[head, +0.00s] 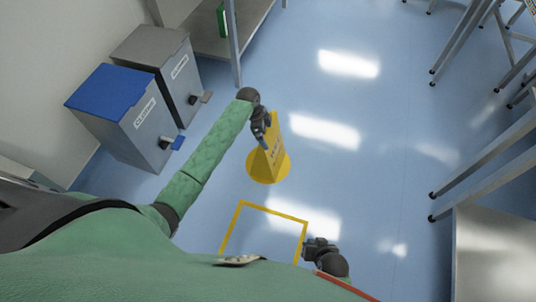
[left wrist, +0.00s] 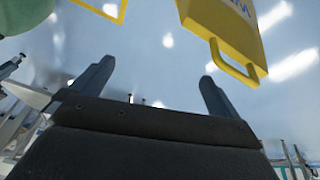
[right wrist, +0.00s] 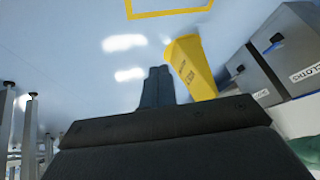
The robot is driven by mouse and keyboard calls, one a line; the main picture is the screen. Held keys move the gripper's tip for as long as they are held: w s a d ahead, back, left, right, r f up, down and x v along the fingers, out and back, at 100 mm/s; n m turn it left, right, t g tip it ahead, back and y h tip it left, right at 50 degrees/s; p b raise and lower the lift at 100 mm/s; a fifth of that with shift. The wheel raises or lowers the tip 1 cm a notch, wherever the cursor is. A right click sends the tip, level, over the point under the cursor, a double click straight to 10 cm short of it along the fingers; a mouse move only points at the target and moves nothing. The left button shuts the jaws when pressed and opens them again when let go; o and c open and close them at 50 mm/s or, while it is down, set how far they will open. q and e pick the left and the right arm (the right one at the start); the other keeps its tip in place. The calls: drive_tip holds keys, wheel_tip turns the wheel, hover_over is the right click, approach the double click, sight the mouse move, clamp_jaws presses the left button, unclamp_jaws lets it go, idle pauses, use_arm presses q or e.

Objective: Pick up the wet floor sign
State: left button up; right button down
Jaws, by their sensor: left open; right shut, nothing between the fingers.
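The yellow wet floor sign (head: 275,152) stands on the blue floor on a round yellow patch (head: 258,172). My left gripper (head: 262,140) is at the upper part of the sign and partly covers it. In the left wrist view the sign (left wrist: 222,22) hangs in at the upper right with its handle (left wrist: 236,68) near the right finger. My left gripper (left wrist: 155,82) is open there, with nothing between its fingers. My right gripper (head: 312,248) is low over the floor, away from the sign. In the right wrist view it (right wrist: 157,80) is shut and empty, with the sign (right wrist: 190,66) beyond it.
Two grey bins, one with a blue lid (head: 107,92) and one grey-lidded (head: 150,45), stand by the left wall. A yellow floor outline (head: 272,210) lies in front of the sign. A shelf unit (head: 236,45) stands behind; tables (head: 490,150) line the right. The middle floor is clear.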

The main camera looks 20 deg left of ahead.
use_arm(q)
drive_tip(key=w+a+m+b, duration=0.25)
drive_tip(key=w+a, duration=0.35)
drive_tip(key=w, duration=0.5)
drive_tip(key=shift+m+h, duration=0.25)
drive_tip(key=shift+h, duration=0.15)
drive_tip(key=x, duration=0.7)
drive_tip(key=shift+d+r+p, duration=0.15)
drive_tip(key=shift+d+p, duration=0.2)
drive_tip(key=shift+d, duration=0.05)
use_arm(e)
wheel_tip(320, 180, down, 7)
drive_tip(key=a+t, duration=0.1)
drive_tip(key=shift+s+a+r, duration=0.2)
drive_tip(key=shift+s+a, duration=0.05)
drive_tip(key=shift+s, duration=0.15)
use_arm(q)
drive_tip(key=shift+c, duration=0.4)
drive_tip(key=c, duration=1.5)
